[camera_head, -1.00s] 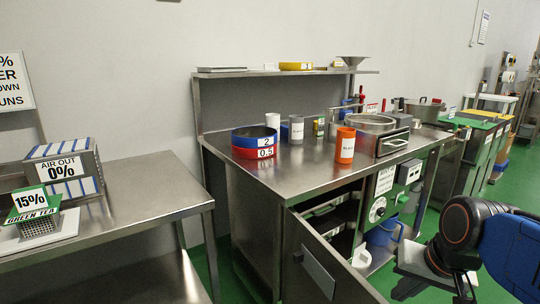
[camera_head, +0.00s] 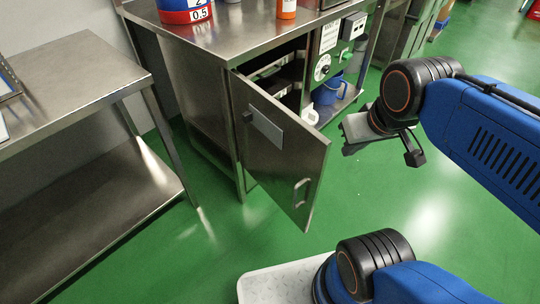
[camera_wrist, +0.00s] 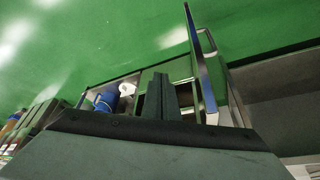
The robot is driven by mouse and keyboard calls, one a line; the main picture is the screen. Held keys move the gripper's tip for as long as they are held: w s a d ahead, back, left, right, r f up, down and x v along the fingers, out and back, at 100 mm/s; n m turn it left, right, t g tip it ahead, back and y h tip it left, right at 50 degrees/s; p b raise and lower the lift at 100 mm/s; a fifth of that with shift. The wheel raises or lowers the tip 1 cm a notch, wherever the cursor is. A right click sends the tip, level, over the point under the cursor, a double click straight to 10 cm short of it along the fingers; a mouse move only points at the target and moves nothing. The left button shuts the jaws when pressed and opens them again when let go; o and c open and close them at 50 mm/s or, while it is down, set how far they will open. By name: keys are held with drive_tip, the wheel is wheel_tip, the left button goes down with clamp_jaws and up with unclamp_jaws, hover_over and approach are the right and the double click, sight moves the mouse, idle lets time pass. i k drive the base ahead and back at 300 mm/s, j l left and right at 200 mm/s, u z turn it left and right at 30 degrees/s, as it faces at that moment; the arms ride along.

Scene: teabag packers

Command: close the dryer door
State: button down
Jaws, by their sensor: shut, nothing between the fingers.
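The dryer door (camera_head: 275,150) is a grey metal panel with a light plate and a bar handle (camera_head: 301,190) near its free edge. It stands wide open, swung out from the cabinet on its left-hand hinge. In the wrist view the door (camera_wrist: 205,75) is seen nearly edge-on, right of my gripper (camera_wrist: 160,90). My gripper is shut and empty, its fingers together. In the head view my wrist hangs right of the door, apart from it; the fingers are hard to make out there. The dryer opening (camera_head: 290,75) shows dark racks inside.
A control panel (camera_head: 325,60) with a dial sits right of the opening. A blue jug (camera_head: 330,91) and a white container (camera_head: 310,114) stand on the low shelf below it. A steel table (camera_head: 75,75) is at left. Green floor (camera_head: 220,260) is free around the door.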

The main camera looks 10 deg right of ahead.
sight(292, 176)
drive_tip(key=k+j+u, duration=0.25)
drive_tip(key=k, duration=0.3)
drive_tip(key=k+j+u, duration=0.2)
drive_tip(key=k+j, duration=0.15)
drive_tip(key=k, duration=0.15)
